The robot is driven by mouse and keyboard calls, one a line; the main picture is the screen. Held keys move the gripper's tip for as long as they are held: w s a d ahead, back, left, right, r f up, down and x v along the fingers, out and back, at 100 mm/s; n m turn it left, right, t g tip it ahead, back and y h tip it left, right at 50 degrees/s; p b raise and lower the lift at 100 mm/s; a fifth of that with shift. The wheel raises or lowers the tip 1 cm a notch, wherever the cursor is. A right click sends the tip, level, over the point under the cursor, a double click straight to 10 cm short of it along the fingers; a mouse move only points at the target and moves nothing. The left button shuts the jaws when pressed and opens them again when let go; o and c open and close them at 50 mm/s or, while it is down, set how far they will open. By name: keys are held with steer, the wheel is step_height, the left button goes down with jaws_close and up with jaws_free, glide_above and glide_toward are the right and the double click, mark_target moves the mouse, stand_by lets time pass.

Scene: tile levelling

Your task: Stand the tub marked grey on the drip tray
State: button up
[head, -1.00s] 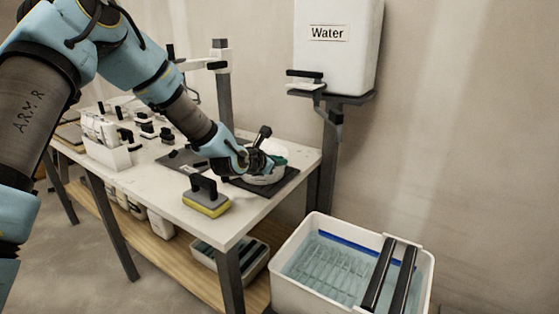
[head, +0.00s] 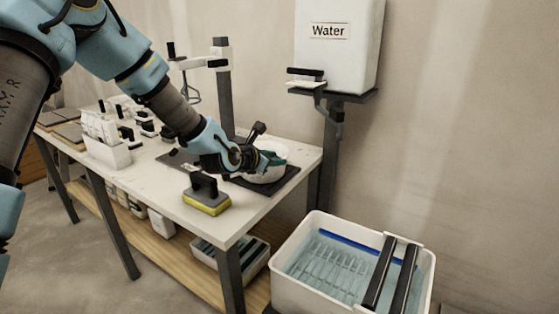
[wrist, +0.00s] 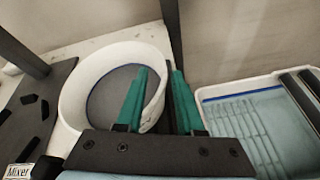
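A white round tub (wrist: 85,85) with a grey inside stands at the right end of the bench. It also shows in the head view (head: 268,175), upright on a flat dark tray (head: 286,183). I cannot read a mark on it. My gripper (wrist: 158,75) has green fingers, one inside the tub and one outside, with the tub's near-right wall between them. The fingers stand apart with a gap beside the wall, so they look open. In the head view, my gripper (head: 272,158) partly hides the tub.
A Water tank (head: 338,45) stands on a post behind the bench's right end. A yellow-based sponge float (head: 207,203) sits near the front edge. A water-filled bin (head: 300,285) stands on the right. A Mixer label (wrist: 20,171) shows beside a dark board.

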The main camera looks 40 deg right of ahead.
steer(key=v, duration=0.9)
steer(key=shift+b, duration=0.35)
